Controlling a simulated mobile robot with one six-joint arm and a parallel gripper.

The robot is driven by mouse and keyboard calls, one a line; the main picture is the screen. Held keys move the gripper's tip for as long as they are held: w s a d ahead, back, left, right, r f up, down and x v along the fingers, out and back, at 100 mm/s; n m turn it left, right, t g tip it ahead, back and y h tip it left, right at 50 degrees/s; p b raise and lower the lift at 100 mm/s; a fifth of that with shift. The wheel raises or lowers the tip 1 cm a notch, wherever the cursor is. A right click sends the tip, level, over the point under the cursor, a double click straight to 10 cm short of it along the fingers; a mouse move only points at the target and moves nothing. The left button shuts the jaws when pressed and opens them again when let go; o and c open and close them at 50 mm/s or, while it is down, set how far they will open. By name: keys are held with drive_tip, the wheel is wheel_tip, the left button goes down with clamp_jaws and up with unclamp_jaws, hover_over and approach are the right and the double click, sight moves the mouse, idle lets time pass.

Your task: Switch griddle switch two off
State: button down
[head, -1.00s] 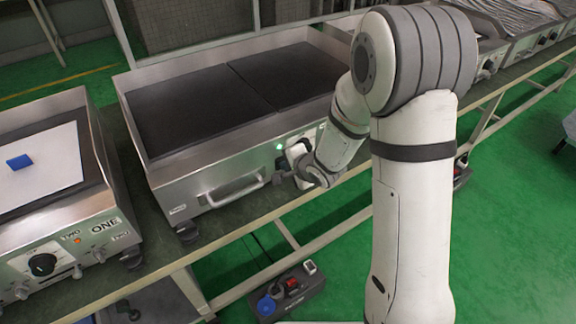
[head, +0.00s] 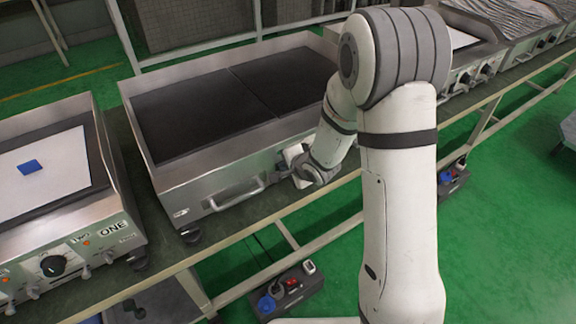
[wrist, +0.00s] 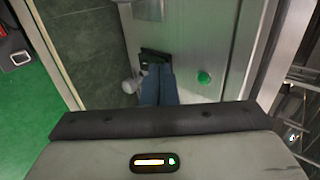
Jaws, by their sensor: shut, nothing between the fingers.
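The griddle (head: 215,190) with two dark plates stands on the bench in the head view. My gripper (head: 281,174) is at the right part of its front panel. In the wrist view my gripper's blue-grey fingers (wrist: 156,72) are shut together, with nothing between them. Their tips are at a black switch (wrist: 148,55) on the metal panel and partly cover it; I cannot tell whether they touch. A green round lamp (wrist: 204,77) sits to the right of the fingers. The switch's position is not clear.
A pale round knob (wrist: 130,86) is close left of the fingers. The griddle's front handle (head: 238,194) is left of my gripper. Another griddle (head: 60,250) with a blue block (head: 30,167) stands at the left. A power box (head: 290,292) is below the bench.

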drive_tip(key=shift+r, duration=0.35)
drive_tip(key=p+v, duration=0.5)
drive_tip(key=v, duration=0.8)
drive_tip(key=shift+d, duration=0.2)
drive_tip(key=shift+f, duration=0.15)
